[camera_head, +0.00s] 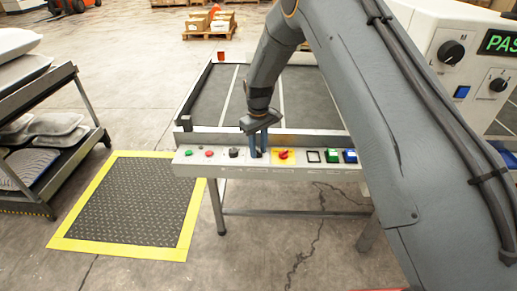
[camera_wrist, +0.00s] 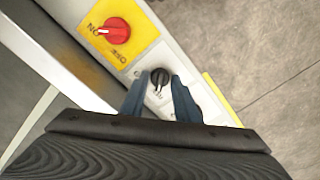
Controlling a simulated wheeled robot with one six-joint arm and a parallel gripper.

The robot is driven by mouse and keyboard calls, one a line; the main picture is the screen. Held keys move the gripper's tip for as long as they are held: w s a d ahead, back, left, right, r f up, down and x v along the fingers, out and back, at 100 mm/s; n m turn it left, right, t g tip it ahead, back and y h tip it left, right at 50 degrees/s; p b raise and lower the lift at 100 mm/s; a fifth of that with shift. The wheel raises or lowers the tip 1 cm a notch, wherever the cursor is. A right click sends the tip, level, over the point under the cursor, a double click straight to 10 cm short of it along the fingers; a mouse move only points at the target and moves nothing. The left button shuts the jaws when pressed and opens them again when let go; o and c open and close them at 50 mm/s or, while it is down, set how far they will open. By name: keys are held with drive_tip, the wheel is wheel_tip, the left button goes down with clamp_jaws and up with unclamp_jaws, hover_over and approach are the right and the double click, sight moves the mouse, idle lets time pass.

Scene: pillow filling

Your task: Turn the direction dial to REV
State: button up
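A small black dial (camera_wrist: 160,76) with a pale pointer mark shows in the wrist view on the light control panel. The pointer faces down toward my gripper in that view; small lettering beside the dial is too small to read. My gripper (camera_wrist: 158,88) is open, with its two blue-grey fingers on either side of the dial. I cannot tell whether they touch it. In the head view my gripper (camera_head: 257,154) points down at the panel (camera_head: 313,169) and hides the part behind its fingers.
A red rotary switch (camera_wrist: 116,30) on a yellow plate (camera_wrist: 138,34) sits beside the dial. In the head view the panel also has another black knob (camera_head: 234,152), a red button (camera_head: 209,154), a green button (camera_head: 188,153) and green and blue buttons (camera_head: 349,156). A rack (camera_head: 60,160) stands left.

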sight(258, 151)
drive_tip(key=shift+o, duration=1.3)
drive_tip(key=shift+r+b, duration=0.75)
drive_tip(key=shift+r, duration=3.2)
